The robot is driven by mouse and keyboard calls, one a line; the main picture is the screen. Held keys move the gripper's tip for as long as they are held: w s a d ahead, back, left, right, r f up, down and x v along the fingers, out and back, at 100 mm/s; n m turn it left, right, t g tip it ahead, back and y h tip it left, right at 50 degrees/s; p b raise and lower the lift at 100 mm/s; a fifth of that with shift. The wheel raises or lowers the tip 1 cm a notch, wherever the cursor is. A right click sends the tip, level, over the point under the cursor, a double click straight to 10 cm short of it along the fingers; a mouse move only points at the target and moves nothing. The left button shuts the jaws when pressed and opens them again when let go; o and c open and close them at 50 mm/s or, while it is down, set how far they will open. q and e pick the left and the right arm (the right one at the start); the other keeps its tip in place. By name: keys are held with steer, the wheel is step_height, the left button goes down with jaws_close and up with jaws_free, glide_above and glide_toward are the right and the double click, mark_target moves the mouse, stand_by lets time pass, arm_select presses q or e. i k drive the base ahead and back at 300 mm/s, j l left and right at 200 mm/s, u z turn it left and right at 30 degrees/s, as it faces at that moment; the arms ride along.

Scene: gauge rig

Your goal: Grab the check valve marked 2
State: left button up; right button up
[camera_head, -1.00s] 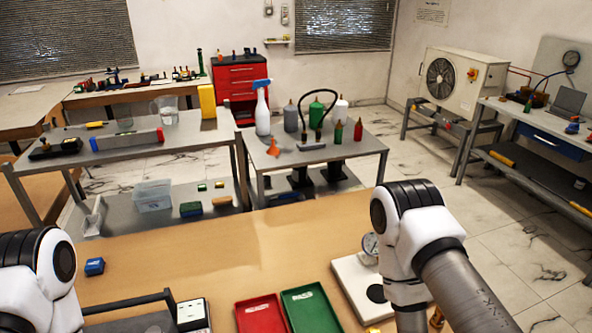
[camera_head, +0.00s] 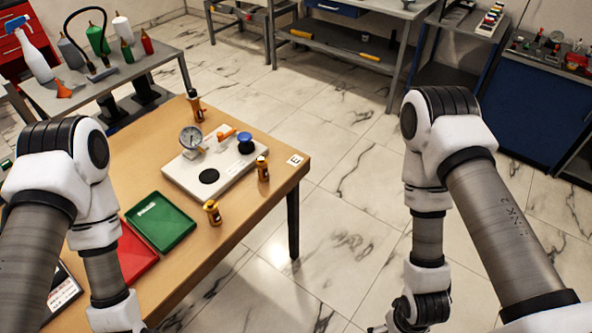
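Three brass-coloured valve-like parts with dark bands stand on the wooden table (camera_head: 240,222). One valve (camera_head: 196,106) is at the far edge, one valve (camera_head: 262,168) is beside the right side of the white gauge rig plate (camera_head: 181,172), and one valve (camera_head: 212,212) is nearer the front. I cannot read a number on any of them. My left arm reaches down over the left of the table and my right arm hangs over the floor at the right.
The rig carries a dial gauge (camera_head: 191,138), an orange lever and a blue knob (camera_head: 245,142). A green tray (camera_head: 160,221) and a red tray (camera_head: 134,254) lie left of it. A small card marked E (camera_head: 295,160) is at the table corner. Open floor lies right of the table.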

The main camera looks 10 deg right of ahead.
mark_target(261, 162)
steer(key=l+u, duration=0.2)
steer(key=u, duration=0.25)
steer(key=l+u, duration=0.25)
steer(key=u, duration=0.2)
steer(key=l+u, duration=0.25)
steer(key=u, duration=0.2)
steer(key=i, duration=0.05)
